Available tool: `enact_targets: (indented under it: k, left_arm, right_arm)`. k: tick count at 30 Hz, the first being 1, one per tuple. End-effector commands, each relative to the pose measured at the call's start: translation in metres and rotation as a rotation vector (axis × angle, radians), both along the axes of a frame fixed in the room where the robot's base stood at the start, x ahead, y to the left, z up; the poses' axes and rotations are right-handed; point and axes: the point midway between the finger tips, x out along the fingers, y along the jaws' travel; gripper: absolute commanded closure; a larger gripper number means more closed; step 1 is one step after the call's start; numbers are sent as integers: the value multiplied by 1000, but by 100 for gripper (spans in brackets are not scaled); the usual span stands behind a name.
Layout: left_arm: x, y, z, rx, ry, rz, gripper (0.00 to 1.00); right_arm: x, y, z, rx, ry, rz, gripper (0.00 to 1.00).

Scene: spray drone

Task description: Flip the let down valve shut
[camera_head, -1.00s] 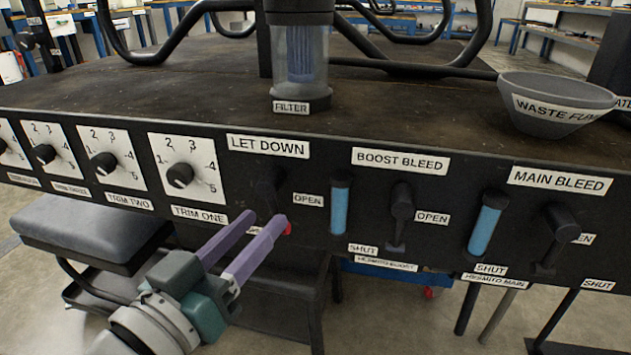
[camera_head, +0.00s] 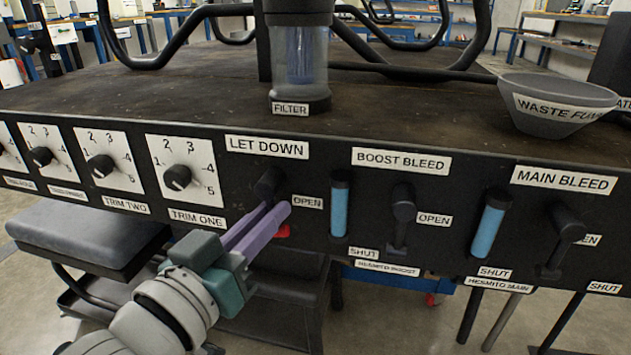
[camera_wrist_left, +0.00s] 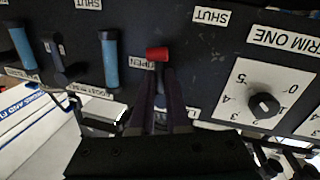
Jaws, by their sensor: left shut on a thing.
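The let down valve (camera_head: 268,183) is a dark lever on the front panel under the LET DOWN label (camera_head: 267,147). Its red tip (camera_head: 283,231) shows below its hub, just past my fingers. My left gripper (camera_head: 278,210) comes from the lower left, its purple fingers close together and shut on the lever, which they mostly hide. An OPEN label (camera_head: 308,202) is right of the hub. In the left wrist view, the red tip (camera_wrist_left: 157,54) sticks out beyond the fingertips (camera_wrist_left: 161,85), and a SHUT label (camera_wrist_left: 211,16) lies near it. My right gripper is not in view.
To the right are blue tubes (camera_head: 340,210) and the boost bleed (camera_head: 403,212) and main bleed (camera_head: 565,225) levers. The trim one dial (camera_head: 178,177) is to the left. A filter (camera_head: 300,70) and a waste funnel (camera_head: 555,105) stand on top.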

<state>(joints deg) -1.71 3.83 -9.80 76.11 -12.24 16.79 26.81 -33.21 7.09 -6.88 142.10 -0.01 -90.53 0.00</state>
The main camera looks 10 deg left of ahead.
Motion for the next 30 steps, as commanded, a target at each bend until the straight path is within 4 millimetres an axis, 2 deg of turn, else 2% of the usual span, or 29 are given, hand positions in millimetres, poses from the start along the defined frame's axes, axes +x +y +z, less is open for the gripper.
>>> enact_targets:
  k: [10,16,26,27,30]
  left_arm:
    - [0,0,0,4,0,0,100]
    - [0,6,4,168,-4,1,100]
    - [0,7,0,225,-9,0,100]
    - [0,7,0,224,-8,0,84]
    - [0,7,0,224,-8,0,73]
  right_arm:
    - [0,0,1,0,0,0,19]
    - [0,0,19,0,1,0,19]
    - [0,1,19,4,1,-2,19]
    - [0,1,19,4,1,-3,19]
    - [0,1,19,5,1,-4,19]
